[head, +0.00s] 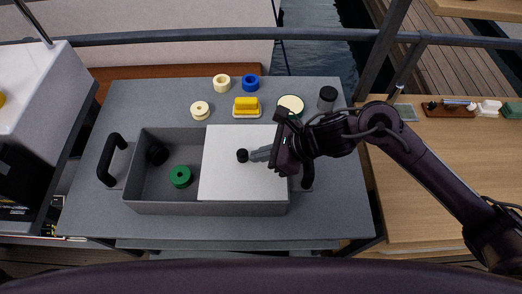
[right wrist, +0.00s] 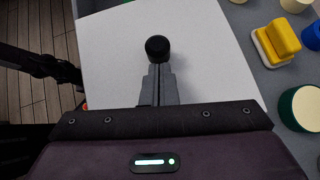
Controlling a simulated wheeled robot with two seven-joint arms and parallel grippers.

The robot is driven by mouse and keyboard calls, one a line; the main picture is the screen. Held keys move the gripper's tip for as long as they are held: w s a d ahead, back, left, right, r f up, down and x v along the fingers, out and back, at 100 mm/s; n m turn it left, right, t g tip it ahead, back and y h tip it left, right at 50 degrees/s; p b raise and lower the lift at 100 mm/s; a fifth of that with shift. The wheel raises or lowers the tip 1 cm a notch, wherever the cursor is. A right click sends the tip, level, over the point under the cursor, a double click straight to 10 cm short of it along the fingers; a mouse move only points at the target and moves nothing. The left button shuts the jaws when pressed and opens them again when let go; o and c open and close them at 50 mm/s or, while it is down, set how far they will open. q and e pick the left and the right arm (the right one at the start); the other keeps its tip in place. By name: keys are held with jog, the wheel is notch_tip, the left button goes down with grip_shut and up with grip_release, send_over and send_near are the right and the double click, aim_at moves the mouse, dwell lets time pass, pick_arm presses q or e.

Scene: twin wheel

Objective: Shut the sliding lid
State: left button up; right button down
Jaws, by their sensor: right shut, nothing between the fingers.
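A grey box (head: 165,208) with black end handles sits on the grey table. Its white sliding lid (head: 222,181) covers the right part, and the left part is open. A black knob (head: 242,155) stands on the lid; it also shows in the right wrist view (right wrist: 158,48). My right gripper (head: 252,156) is shut and empty, with its fingertips at the right side of the knob. In the right wrist view the fingertips (right wrist: 158,70) are right beside the knob; I cannot tell if they touch. My left gripper is not in view.
A green roll (head: 181,176) and a black roll (head: 157,154) lie inside the box's open part. Behind the box are cream rolls (head: 222,83), a blue roll (head: 250,82), a yellow block (head: 246,106) and a dark cylinder (head: 327,98). The table's left side (head: 85,205) is clear.

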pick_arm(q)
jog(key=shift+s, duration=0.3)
pick_arm(e)
jog(key=shift+a+b, duration=0.4)
jog(key=shift+a, duration=0.2)
pick_arm(q)
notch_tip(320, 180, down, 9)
jog(key=b, duration=0.8)
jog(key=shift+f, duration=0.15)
pick_arm(e)
jog(key=a, duration=1.8)
jog(key=shift+a, duration=0.3)
jog(key=shift+r, duration=0.1)
